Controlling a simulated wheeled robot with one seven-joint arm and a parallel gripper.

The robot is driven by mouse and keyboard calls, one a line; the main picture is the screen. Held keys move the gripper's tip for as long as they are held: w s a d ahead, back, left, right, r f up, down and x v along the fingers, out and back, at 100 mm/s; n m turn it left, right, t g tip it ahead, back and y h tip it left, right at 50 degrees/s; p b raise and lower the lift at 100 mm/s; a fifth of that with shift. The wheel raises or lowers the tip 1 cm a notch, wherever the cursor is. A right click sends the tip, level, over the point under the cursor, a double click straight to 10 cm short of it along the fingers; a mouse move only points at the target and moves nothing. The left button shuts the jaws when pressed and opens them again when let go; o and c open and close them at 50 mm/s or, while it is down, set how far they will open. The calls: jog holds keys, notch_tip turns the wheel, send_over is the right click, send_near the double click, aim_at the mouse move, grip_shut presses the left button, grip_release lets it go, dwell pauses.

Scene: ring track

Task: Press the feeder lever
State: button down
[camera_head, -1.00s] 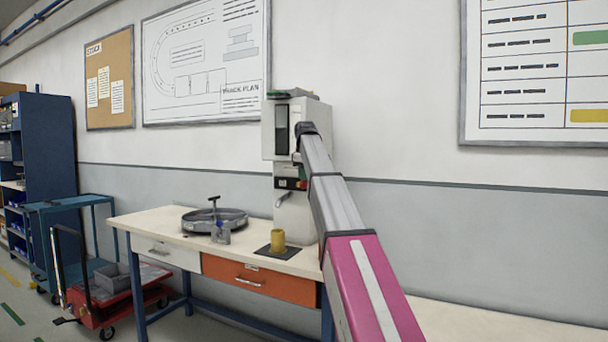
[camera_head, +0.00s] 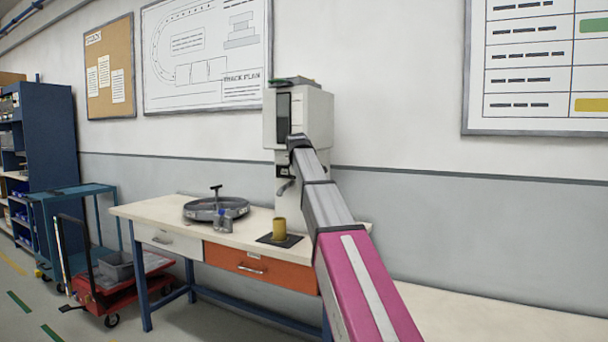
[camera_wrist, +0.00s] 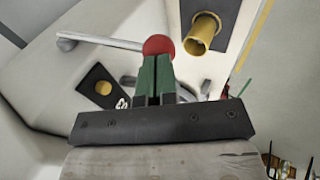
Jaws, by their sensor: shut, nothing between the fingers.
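The feeder (camera_head: 305,115) is a tall off-white machine at the back right of the workbench, partly hidden by my arm in the head view. In the wrist view its lever (camera_wrist: 110,42) is a pale metal rod. It runs from a grey pivot at the left to a red ball knob (camera_wrist: 158,45). My gripper (camera_wrist: 155,62) is shut and empty, with dark green fingers side by side. Their tips are right at the knob and overlap its lower edge in the picture. I cannot tell whether they touch it. In the head view the gripper is mostly hidden.
A yellow cup (camera_head: 279,229) stands on a dark mat (camera_head: 266,239) in front of the feeder. A round grey tray (camera_head: 235,209) and a small bottle-like item (camera_head: 222,221) are left of it on the workbench (camera_head: 165,214). A red cart (camera_head: 125,284) stands on the floor.

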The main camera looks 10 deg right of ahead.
jog(key=shift+s+f, duration=0.15)
jog(key=shift+f, duration=2.1)
jog(key=shift+f, duration=0.1)
jog(key=s+a+v, duration=0.1)
jog(key=v, duration=1.3)
jog(key=shift+s+t, duration=0.2)
jog(key=shift+t, duration=0.1)
jog(key=shift+a+f, duration=0.1)
jog(key=shift+f, duration=0.05)
